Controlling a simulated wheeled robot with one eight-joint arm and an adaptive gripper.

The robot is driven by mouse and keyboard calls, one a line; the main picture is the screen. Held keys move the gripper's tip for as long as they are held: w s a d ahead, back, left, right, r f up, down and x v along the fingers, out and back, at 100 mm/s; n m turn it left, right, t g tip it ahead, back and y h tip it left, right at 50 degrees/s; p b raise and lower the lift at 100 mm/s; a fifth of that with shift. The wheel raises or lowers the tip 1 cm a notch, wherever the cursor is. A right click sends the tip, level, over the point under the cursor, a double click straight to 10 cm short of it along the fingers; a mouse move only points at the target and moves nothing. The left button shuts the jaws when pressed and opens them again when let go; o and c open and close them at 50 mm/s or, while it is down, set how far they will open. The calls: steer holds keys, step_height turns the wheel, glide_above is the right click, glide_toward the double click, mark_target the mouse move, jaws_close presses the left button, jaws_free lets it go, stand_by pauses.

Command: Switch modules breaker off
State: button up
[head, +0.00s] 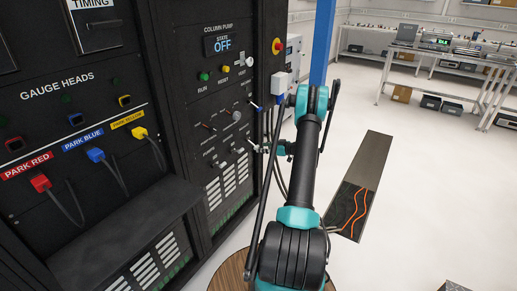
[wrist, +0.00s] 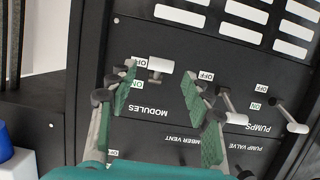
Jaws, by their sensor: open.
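The modules breaker (wrist: 160,68) is a small lever with a pale cylindrical end on a black panel, seen upside down in the wrist view. Its end lies level with the upper label, which seems to read OFF; the ON label is below, partly behind a finger. The MODULES lettering (wrist: 148,109) is just below. My gripper (wrist: 158,91) is open, with one green-padded finger on each side of the lever; I see no clear contact. In the head view my gripper (head: 263,149) is at the panel's right edge, small and partly hidden.
Two similar levers, one (wrist: 233,108) beside the right finger and another (wrist: 291,122) farther right, stand near the PUMPS lettering. Their ends lie lower in the picture. Gauge plugs (head: 96,155) and a red emergency button (head: 278,46) are on the rack. The floor to the right is mostly clear.

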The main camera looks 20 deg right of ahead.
steer(key=v, duration=0.7)
steer(key=shift+s, duration=0.15)
steer(key=shift+d, duration=0.1)
